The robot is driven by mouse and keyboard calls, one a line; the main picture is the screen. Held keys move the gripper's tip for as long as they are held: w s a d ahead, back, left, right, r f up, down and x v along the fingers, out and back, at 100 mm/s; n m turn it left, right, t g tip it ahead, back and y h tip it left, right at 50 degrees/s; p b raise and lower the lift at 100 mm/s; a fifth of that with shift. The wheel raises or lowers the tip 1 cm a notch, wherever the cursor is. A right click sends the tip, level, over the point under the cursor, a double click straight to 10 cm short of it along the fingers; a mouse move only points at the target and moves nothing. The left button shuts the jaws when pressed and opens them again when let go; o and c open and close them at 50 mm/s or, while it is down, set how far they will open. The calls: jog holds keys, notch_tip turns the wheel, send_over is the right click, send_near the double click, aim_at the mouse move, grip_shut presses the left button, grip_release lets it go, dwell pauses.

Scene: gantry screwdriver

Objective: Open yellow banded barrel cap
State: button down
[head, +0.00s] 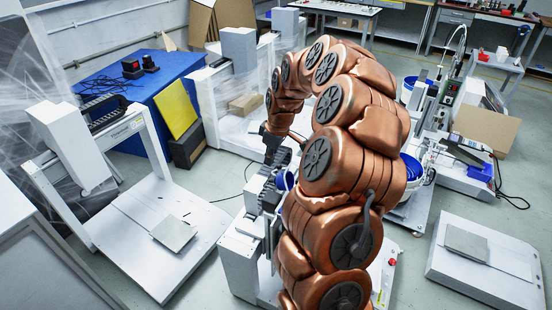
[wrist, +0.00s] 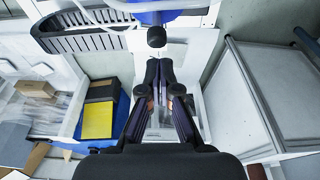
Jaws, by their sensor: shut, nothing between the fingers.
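I cannot make out a yellow-banded barrel or its cap in either view. In the wrist view my gripper (wrist: 159,70) points away with its dark fingers close together and nothing held between them. A dark round knob (wrist: 157,37) shows just beyond the fingertips; I cannot tell whether they touch. A blue part shows above the knob at the top edge. In the head view my copper arm bends over the middle and hides much behind it. My gripper (head: 272,150) is small and dark there, above grey equipment.
A blue table (head: 175,85) with a yellow panel (head: 178,108) leaning at its side stands at the back left. A white gantry frame (head: 68,140) stands left. A low white platform (head: 490,262) lies at the right. Open grey floor (head: 410,262) lies between my arm and that platform.

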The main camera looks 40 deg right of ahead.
jog(key=v, duration=0.9)
jog(key=shift+w+r+b, duration=0.2)
jog(key=shift+r+b, duration=0.1)
jog(key=shift+r, duration=0.15)
jog(key=shift+a, duration=0.1)
